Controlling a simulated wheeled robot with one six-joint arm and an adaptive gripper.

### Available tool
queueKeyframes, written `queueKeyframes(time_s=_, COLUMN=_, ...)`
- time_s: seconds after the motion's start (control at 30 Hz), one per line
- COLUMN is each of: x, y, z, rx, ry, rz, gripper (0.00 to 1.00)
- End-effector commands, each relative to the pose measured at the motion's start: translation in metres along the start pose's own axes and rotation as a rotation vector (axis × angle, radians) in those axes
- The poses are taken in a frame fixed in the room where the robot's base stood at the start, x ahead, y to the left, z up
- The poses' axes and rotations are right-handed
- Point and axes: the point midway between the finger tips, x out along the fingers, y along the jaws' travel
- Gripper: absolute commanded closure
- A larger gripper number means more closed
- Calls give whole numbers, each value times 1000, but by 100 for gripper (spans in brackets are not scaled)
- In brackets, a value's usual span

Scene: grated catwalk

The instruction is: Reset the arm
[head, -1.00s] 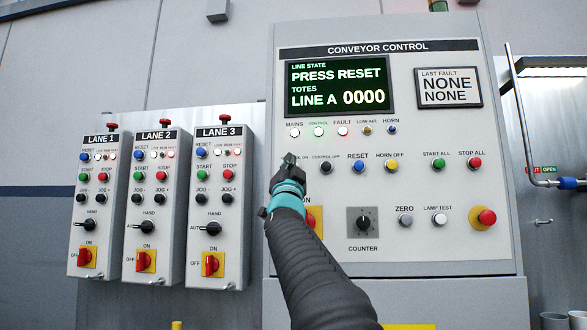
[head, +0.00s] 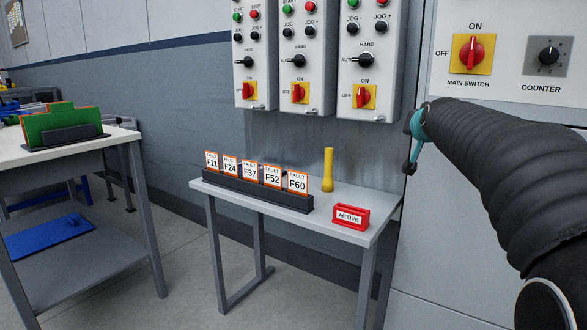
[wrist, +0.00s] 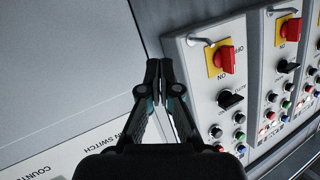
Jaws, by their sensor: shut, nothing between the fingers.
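My gripper (wrist: 159,70) is shut and empty, its two black fingers together in the middle of the wrist view. My dark ribbed arm reaches in from the right edge. The arm's end lies in front of the left edge of the conveyor control cabinet (head: 440,230), below and left of the main switch (head: 473,54). I cannot tell whether it touches anything.
Lane panels (head: 369,30) hang left of the cabinet. Below them a small table (head: 345,232) holds a rack (head: 255,190) of fault cards, a yellow flashlight (head: 328,170) and a red ACTIVE holder (head: 351,217). A workbench (head: 100,145) with green panels stands far left. Floor shows between the tables.

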Motion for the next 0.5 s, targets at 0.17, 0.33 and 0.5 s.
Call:
queueKeyframes(time_s=0.17, x=-49, y=5, z=107, rx=-72, ry=-289, rz=22, gripper=100)
queueKeyframes(time_s=0.33, x=-113, y=14, z=198, rx=-138, ry=-530, rz=37, gripper=100)
queueKeyframes(time_s=0.5, x=-187, y=27, z=280, rx=-204, ry=-737, rz=48, gripper=100)
